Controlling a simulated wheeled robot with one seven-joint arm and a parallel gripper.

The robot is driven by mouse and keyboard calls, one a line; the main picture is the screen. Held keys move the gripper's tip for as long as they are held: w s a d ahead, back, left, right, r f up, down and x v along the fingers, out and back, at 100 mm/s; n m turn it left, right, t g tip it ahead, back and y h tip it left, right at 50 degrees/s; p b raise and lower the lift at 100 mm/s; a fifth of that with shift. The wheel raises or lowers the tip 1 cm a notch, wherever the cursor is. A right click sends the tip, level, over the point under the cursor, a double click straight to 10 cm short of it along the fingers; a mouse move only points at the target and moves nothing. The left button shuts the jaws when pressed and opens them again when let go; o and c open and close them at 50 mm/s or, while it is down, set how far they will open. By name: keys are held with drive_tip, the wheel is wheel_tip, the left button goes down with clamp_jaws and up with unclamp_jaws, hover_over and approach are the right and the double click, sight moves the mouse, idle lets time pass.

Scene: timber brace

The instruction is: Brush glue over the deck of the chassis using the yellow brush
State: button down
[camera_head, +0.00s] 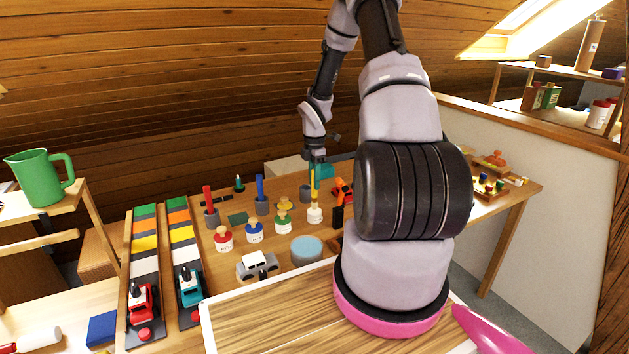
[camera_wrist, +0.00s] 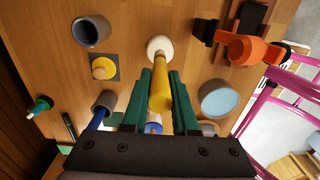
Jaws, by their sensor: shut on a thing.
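My gripper (camera_head: 316,161) is shut on the yellow brush (camera_wrist: 161,96), whose handle lies between the green fingers in the wrist view. In the head view the yellow brush (camera_head: 313,181) hangs upright over a white pot (camera_head: 314,214). The brush's lower end overlaps the pot (camera_wrist: 158,43) in the wrist view; I cannot tell whether the tip is inside it. A whitish wheeled toy body (camera_head: 254,263), which looks like the chassis, stands on the bench nearer the front, left of the gripper. Its deck's details are too small to tell.
Pots with red (camera_head: 223,239), blue (camera_head: 254,232) and green (camera_head: 283,222) markings stand left of the brush. A blue brush (camera_wrist: 98,121) stands in a grey cup. A light-blue disc (camera_wrist: 220,98) and an orange object (camera_wrist: 252,48) are close by. Painted strips and toy tractors (camera_head: 142,302) lie left.

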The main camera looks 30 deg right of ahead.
drive_tip(key=shift+f, duration=0.55)
idle(1.4)
drive_tip(key=shift+r, duration=3.55)
